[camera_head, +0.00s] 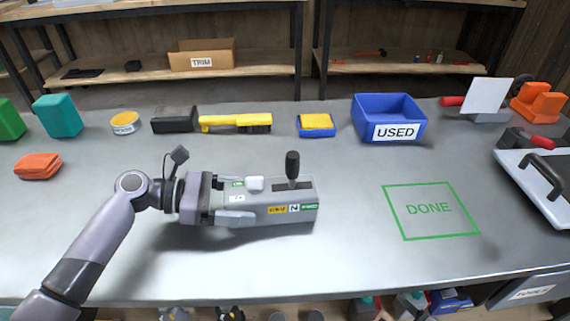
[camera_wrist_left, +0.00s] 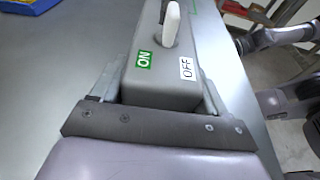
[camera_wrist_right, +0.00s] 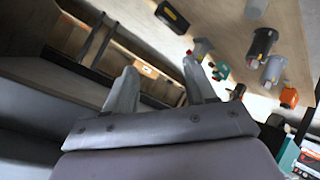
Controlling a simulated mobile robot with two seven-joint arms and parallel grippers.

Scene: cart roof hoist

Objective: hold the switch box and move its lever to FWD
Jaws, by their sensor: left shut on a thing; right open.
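The grey switch box (camera_head: 262,212) lies on the grey table, left of centre in the head view. Its black-knobbed lever (camera_head: 292,165) stands upright near the middle of its slot, above the N label, between a yellow label and the green FWD label (camera_head: 309,206). My left gripper (camera_head: 236,199) is shut on the box's left end, one finger on each side. In the left wrist view the box (camera_wrist_left: 160,80) sits between the fingers, with a white ON/OFF switch (camera_wrist_left: 171,22) on top. My right gripper (camera_wrist_right: 163,82) is open and empty; it is out of the head view.
A green DONE square (camera_head: 430,210) is empty on the table's right. A blue USED bin (camera_head: 390,106), a yellow brush (camera_head: 235,122) and other items line the back. A lidded tray (camera_head: 540,185) is at the right edge. Several tools show in front of my right gripper.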

